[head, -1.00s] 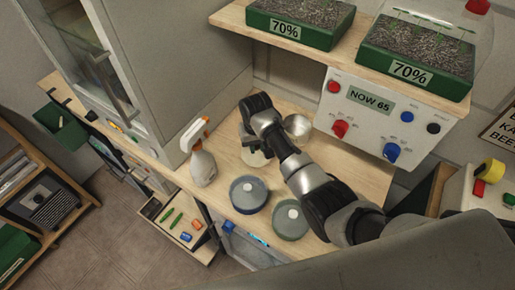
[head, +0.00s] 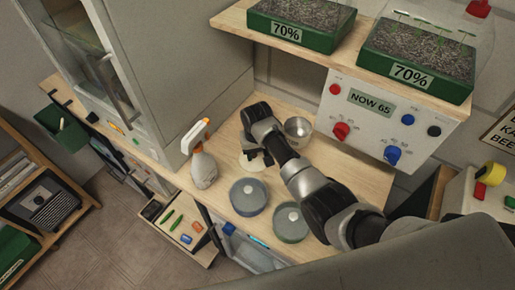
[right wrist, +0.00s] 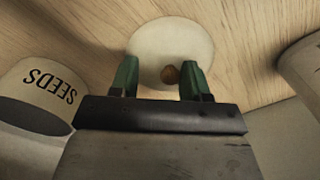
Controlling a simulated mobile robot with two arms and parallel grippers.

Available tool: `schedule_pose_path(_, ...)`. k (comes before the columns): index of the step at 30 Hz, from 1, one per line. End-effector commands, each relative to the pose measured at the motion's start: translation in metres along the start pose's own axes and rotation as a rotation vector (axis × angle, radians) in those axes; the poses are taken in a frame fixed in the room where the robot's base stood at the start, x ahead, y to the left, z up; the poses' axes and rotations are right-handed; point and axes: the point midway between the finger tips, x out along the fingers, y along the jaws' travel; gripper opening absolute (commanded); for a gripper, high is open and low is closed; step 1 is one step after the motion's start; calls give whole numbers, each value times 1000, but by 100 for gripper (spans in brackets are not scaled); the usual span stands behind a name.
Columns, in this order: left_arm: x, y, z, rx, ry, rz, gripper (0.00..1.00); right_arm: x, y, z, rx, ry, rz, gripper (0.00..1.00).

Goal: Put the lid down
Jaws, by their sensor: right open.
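The lid (right wrist: 165,38) is a round cream disc with a small brown knob (right wrist: 170,74). It lies flat on the wooden counter and also shows in the head view (head: 248,166), partly covered by my gripper. My right gripper (right wrist: 160,78) is open, with its green fingers apart on either side of the knob; whether they touch it I cannot tell. In the head view my right gripper (head: 261,157) is low over the lid. A cream jar marked SEEDS (right wrist: 38,88) stands close to the left in the wrist view. My left gripper is out of view.
A spray bottle (head: 203,168) stands left of the lid. A metal bowl (head: 298,130) is beyond my arm. A control panel (head: 392,118) and seedling trays (head: 418,62) are at the right.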

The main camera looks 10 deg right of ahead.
Motion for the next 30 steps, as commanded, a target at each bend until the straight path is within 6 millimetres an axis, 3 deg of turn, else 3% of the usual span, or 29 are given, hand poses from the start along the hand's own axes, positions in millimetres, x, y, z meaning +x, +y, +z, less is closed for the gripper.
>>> schedule_pose_path(5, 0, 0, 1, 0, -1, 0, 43, -18, 0, -1, 0, 4, -1, 47)
schedule_pose_path(18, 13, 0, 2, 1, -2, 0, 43, -105, 0, -1, 1, 4, -1, 47)
schedule_pose_path(24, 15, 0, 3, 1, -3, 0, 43, -121, 0, 0, 1, 1, 0, 47)
schedule_pose_path(30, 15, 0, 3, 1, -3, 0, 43, -123, 0, 0, 1, 0, 0, 47)
